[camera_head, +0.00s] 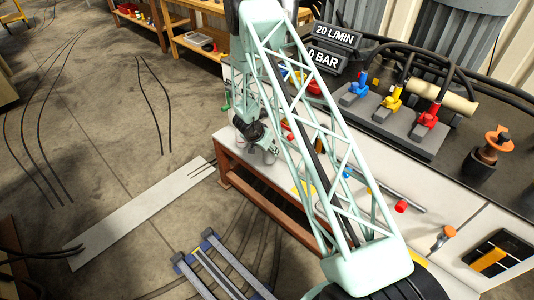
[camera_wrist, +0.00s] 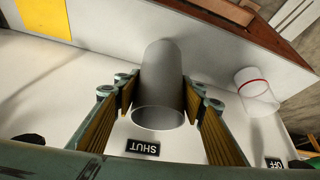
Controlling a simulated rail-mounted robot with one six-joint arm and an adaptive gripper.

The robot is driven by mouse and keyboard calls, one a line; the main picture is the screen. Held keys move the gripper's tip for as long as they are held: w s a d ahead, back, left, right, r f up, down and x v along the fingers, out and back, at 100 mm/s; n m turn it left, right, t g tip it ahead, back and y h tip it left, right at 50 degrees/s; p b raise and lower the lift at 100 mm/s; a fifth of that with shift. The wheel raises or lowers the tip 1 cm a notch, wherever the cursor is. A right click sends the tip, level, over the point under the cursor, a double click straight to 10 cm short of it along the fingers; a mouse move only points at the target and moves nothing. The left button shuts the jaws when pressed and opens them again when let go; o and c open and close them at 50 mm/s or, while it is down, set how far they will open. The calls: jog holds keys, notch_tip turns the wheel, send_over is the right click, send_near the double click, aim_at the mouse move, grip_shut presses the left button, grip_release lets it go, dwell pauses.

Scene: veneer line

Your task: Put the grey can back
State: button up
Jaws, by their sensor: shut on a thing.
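The grey can (camera_wrist: 161,65) is a plain cylinder in the middle of the wrist view, between the two ribbed fingers of my gripper (camera_wrist: 160,92). The fingers are closed against its sides, one on each side. One round end of the can faces the lower part of the view, near a black SHUT label (camera_wrist: 143,147). I cannot tell whether the can touches the white surface (camera_wrist: 85,70). In the head view my gripper (camera_head: 256,140) is at the left end of the bench, small and partly hidden by my arm.
A white cup-like thing with a red ring (camera_wrist: 257,91) stands right of the can, near an OFF label (camera_wrist: 273,163). A yellow patch (camera_wrist: 44,18) is at upper left. Blue, yellow and red valves (camera_head: 393,100) stand at the bench's back. The floor at left is largely open.

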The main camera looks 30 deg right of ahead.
jog(key=shift+w+f, duration=0.1)
jog(key=shift+w, duration=0.95)
jog(key=shift+f+b, duration=0.65)
jog(key=shift+f, duration=1.1)
jog(key=shift+f, duration=0.1)
jog(key=o, duration=1.1)
jog(key=shift+c, duration=0.2)
jog(key=shift+s+a+r, duration=0.15)
jog(key=shift+a+r, duration=0.05)
jog(key=shift+r, duration=0.4)
jog(key=p+v, duration=0.2)
jog(key=v, duration=0.9)
